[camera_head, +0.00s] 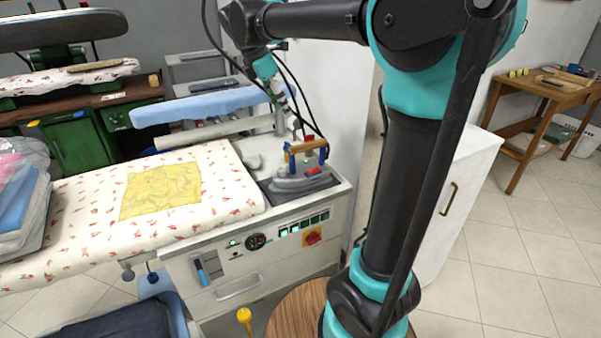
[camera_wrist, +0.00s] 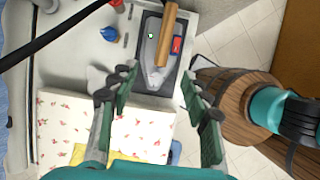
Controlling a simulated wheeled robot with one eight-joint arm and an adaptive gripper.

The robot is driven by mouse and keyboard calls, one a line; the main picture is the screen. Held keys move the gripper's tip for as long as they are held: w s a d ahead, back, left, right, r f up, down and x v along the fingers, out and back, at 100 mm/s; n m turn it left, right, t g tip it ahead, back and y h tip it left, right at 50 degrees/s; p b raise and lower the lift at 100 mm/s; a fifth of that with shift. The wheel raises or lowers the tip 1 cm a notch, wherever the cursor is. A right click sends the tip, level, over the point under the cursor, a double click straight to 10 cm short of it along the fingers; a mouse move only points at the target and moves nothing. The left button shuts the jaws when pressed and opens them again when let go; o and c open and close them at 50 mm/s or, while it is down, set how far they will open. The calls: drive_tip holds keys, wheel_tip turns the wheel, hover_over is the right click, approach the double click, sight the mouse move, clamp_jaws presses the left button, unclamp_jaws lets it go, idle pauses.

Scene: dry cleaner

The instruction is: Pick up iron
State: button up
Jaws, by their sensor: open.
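The iron (camera_head: 297,184) has a grey metal body, a wooden handle, blue posts and a red part. It rests upright on a dark pad (camera_head: 331,180) at the right end of the ironing station. In the wrist view, the iron (camera_wrist: 151,42) lies beyond my fingertips, with its handle running away from me. My gripper (camera_wrist: 159,76) is open and empty, its green-padded fingers spread either side of the iron's near tip in the picture. I cannot tell its height above the iron. In the head view, my gripper is small above the iron and hard to make out.
A padded board with a floral cover (camera_head: 90,217) and yellow cloth (camera_head: 160,190) lies left of the iron. Plastic-wrapped clothes (camera_head: 22,205) are at far left. A blue padded arm (camera_head: 200,104) stands behind. A white cabinet (camera_head: 455,200) is at right. Dark cables hang near my wrist.

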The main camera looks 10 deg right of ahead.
sight(301, 145)
drive_tip(key=x, duration=1.1)
drive_tip(key=shift+d+f, duration=0.2)
drive_tip(key=shift+f, duration=0.15)
drive_tip(key=shift+s+x, duration=0.15)
drive_tip(key=shift+x, duration=1.2)
drive_tip(key=shift+s+x, duration=0.15)
drive_tip(key=shift+x, duration=1.2)
drive_tip(key=shift+s+d, duration=0.1)
clamp_jaws()
